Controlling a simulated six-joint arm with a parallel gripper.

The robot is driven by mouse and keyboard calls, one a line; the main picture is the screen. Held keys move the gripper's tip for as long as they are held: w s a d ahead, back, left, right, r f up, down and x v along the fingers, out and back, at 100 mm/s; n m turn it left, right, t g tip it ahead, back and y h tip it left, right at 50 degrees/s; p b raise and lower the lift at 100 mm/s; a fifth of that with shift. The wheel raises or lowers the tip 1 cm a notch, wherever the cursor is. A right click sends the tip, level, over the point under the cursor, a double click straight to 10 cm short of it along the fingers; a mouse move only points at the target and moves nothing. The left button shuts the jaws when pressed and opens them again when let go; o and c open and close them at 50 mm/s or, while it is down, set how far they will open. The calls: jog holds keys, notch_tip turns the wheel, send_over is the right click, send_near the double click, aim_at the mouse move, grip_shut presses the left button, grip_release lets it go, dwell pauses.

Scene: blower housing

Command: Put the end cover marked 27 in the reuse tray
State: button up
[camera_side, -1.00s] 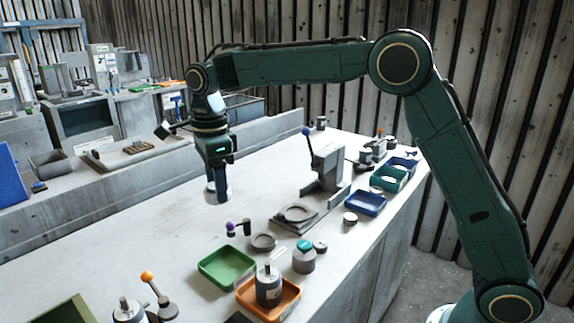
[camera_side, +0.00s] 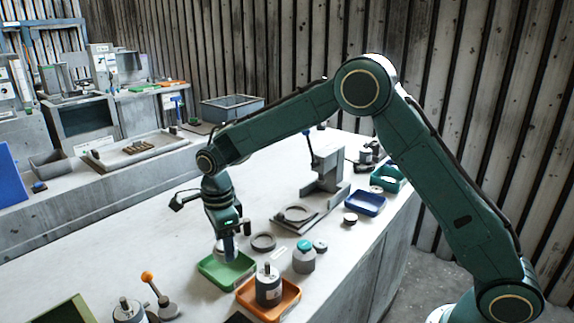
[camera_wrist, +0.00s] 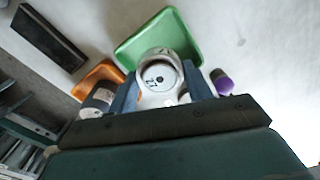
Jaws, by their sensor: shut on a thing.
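My gripper (camera_side: 229,253) is shut on a pale round end cover (camera_wrist: 160,73). The cover sits between the two fingers in the wrist view and has a small dark marking, blurred but like 27. In the side view the gripper points down over the green tray (camera_side: 208,274), and the cover is partly hidden by the fingers. The green tray also shows in the wrist view (camera_wrist: 174,22), just beyond the cover. I see no label telling which tray is the reuse tray.
An orange tray (camera_side: 287,308) holding a grey motor (camera_side: 268,289) stands close to the green tray. A grey ring (camera_side: 263,242), a teal-topped cylinder (camera_side: 304,258) and a press (camera_side: 328,172) stand behind. A blue tray (camera_side: 366,204) is farther right.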

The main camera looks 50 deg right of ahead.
jog(key=shift+f, duration=0.2)
jog(key=shift+f, duration=2)
jog(key=shift+f, duration=0.1)
jog(key=o, duration=1)
notch_tip(320, 180, up, 12)
jog(key=shift+f, duration=0.1)
jog(key=shift+r, duration=0.2)
